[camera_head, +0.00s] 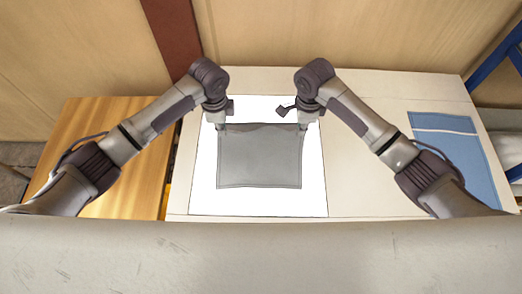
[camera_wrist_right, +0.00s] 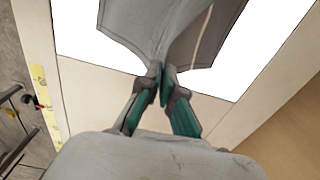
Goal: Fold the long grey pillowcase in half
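The grey pillowcase (camera_head: 260,160) lies on a white mat (camera_head: 204,195) in the head view, its near part flat. Its far edge is drawn up between my two grippers and looks slightly rumpled. My left gripper (camera_head: 219,125) is at the far left corner; its fingertips are small, but the corner appears pinched and raised there. My right gripper (camera_head: 303,125) is at the far right corner. In the right wrist view, the right gripper (camera_wrist_right: 163,72) is shut on the pillowcase (camera_wrist_right: 165,28), which hangs in folds from the fingertips.
A blue cloth (camera_head: 455,150) lies on the pale table (camera_head: 360,195) at the right. A wooden surface (camera_head: 120,125) is at the left. A wooden wall (camera_head: 330,30) stands behind the table. The table between mat and blue cloth is clear.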

